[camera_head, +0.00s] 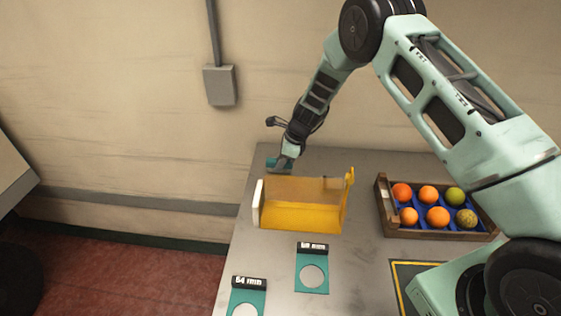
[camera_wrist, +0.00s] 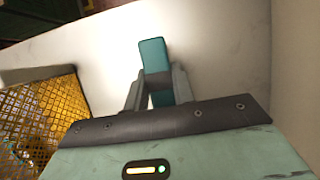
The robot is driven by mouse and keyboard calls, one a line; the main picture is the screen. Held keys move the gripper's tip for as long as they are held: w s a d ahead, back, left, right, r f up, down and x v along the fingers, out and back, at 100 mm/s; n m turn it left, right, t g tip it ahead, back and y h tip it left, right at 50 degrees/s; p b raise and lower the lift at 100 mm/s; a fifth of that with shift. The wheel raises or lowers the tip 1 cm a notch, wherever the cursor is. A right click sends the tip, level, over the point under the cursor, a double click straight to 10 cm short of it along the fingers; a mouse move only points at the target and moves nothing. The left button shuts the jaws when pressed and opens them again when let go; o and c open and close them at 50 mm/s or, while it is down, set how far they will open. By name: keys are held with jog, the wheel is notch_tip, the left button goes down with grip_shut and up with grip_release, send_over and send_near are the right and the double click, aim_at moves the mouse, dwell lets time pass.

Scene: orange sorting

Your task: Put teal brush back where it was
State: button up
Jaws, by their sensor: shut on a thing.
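The teal brush (camera_wrist: 153,57) is held between the two fingers of my gripper (camera_wrist: 154,88) in the wrist view, with one teal end sticking out beyond the fingers. In the head view, my gripper (camera_head: 285,162) is low at the far left corner of the grey table, behind the amber see-through bin. A teal part of the brush (camera_head: 273,164) shows beside the fingers there. I cannot tell whether the brush touches the table. The bristles are not clearly visible.
The amber bin (camera_head: 300,216) stands just in front of my gripper; its yellow mesh (camera_wrist: 38,112) shows in the wrist view. A wooden crate (camera_head: 384,208) of several fruits is at right. Two teal gauge plates (camera_head: 312,258) (camera_head: 240,296) lie in front. The wall is close behind.

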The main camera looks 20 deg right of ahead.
jog(key=shift+f, duration=0.15)
jog(key=o, duration=1.5)
jog(key=shift+r+p, duration=2.75)
jog(key=shift+r, duration=1.3)
